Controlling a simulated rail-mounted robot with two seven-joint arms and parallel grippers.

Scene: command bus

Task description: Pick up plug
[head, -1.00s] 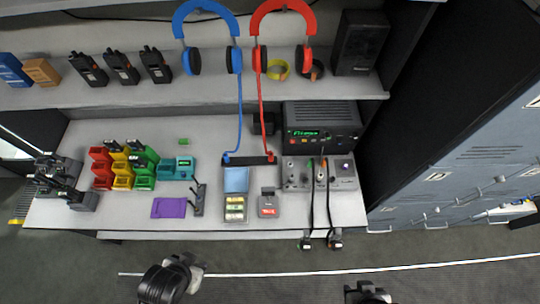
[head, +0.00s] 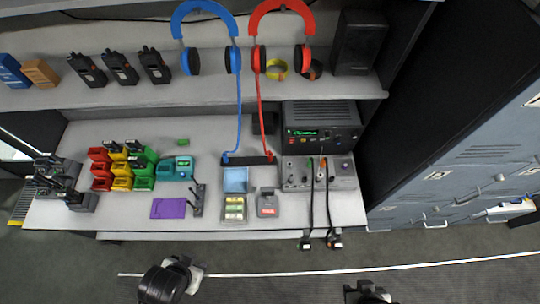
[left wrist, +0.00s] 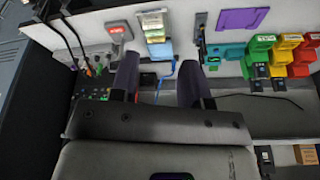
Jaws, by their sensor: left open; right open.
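Two dark plugs hang on black cables over the desk's front edge in the head view, a left plug (head: 305,243) and a right plug (head: 335,241). Their cables run up to a grey control panel (head: 294,174). In the left wrist view the black cables (left wrist: 74,38) run off the top left; I cannot make out the plugs there. My left gripper (head: 190,268) is below the desk's front edge, left of the plugs and apart from them. Its fingers (left wrist: 158,82) are open and empty. My right gripper (head: 370,292) is at the bottom, below and right of the plugs, open.
The desk (head: 125,215) holds coloured bins (head: 122,170), a purple pad (head: 169,208), a battery tray (head: 235,210) and a grey device (head: 268,204). Blue (head: 205,8) and red (head: 281,6) headsets hang above. Lockers (head: 465,190) stand at right.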

